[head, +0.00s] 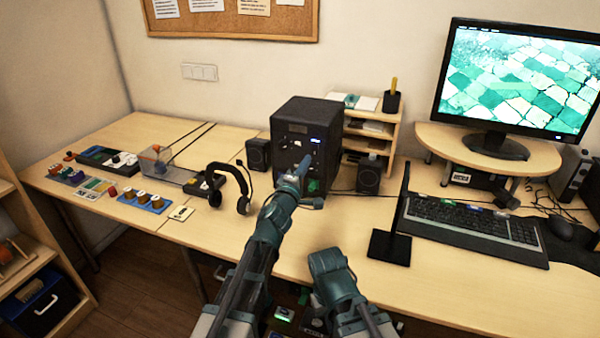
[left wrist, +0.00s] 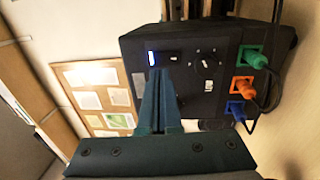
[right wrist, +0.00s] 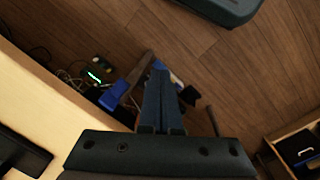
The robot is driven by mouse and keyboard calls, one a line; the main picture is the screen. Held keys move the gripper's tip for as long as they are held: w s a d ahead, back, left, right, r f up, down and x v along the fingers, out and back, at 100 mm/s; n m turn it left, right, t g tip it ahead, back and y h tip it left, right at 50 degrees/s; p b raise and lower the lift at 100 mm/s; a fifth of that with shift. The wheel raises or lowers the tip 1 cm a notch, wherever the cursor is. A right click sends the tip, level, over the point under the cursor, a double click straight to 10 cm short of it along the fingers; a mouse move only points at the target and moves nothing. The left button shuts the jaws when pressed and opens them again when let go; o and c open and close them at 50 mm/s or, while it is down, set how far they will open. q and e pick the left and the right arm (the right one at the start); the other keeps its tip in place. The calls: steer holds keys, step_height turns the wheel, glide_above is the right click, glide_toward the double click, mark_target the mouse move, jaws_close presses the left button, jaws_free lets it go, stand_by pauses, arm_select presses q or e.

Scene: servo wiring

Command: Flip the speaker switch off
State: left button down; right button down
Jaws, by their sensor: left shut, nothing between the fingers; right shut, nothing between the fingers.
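A large black speaker box (head: 305,115) stands on the desk between two small speakers, at left (head: 258,153) and right (head: 369,176). In the left wrist view the box (left wrist: 222,50) shows a lit blue-white display (left wrist: 165,58), a dial (left wrist: 207,59) and a small white switch-like part (left wrist: 210,87); its setting is unclear. My right gripper (right wrist: 159,68) is shut, pointing down over the floor.
A black upright stand (head: 391,245), keyboard (head: 470,226) and monitor (head: 520,75) are to the right. A wooden shelf unit (head: 372,143) stands behind the right speaker. The desk front between stand and headphones is mostly clear.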

mark_target(315, 145)
arm_select(q)
steer(key=shift+x, duration=2.75)
arm_select(e)
steer(key=shift+r, duration=0.3)
arm_select(q)
steer(key=shift+w+d+r+p, duration=0.1)
steer(key=shift+w+r+p, duration=0.25)
steer(key=shift+p, duration=0.15)
arm_select(e)
steer(key=shift+r, duration=0.25)
